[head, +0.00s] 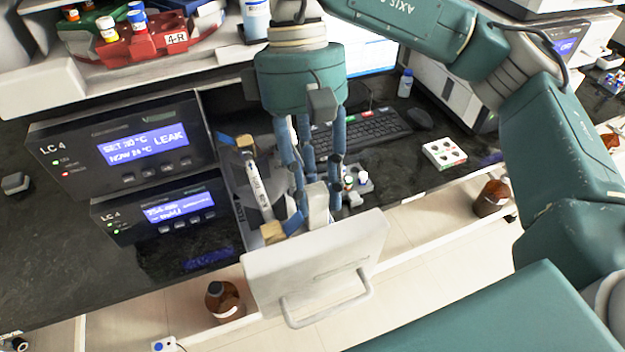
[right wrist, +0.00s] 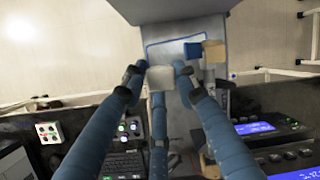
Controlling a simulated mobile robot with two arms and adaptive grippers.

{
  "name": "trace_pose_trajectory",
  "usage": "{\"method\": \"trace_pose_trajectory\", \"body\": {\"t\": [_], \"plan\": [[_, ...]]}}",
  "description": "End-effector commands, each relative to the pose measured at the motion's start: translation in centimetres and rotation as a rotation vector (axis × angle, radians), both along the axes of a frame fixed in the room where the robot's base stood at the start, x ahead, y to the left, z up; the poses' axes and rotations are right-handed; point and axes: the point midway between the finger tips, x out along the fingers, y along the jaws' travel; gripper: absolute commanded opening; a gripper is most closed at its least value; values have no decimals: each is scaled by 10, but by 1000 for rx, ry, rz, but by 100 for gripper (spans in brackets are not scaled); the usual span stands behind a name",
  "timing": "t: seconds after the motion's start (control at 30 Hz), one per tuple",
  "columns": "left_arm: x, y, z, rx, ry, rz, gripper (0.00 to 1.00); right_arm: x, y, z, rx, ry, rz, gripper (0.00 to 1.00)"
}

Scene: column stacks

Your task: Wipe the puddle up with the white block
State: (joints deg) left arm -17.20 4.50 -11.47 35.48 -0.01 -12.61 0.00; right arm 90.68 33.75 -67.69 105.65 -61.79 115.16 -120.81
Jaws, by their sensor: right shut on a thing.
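My right gripper (head: 315,192) points down in front of the open lower LC 4 unit. Its fingers are closed around the white block (head: 318,208), which also shows between the fingertips in the right wrist view (right wrist: 161,79). In the head view the block is beside the column (head: 257,190), at the inner edge of a pale panel with a handle (head: 315,265). I cannot tell whether the block touches the panel. I cannot make out the puddle; the gripper and panel cover part of the area. My left gripper is not in view.
The upper LC 4 unit (head: 125,145) reads LEAK. Blue and tan fittings sit at the column's ends. A keyboard (head: 360,130), small vials and a white sample tray (head: 444,153) stand to the right. Brown bottles (head: 224,302) stand lower down. Dark bench at left is mostly clear.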

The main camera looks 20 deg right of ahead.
Motion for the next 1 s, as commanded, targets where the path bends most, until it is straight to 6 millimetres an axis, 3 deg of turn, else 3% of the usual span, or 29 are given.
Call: {"method": "trace_pose_trajectory", "body": {"t": [0.83,1.0], "plan": [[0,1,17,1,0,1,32,42,2,0,0,0,-1,14],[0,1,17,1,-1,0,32,43,2,-1,-1,0,0,14]]}}
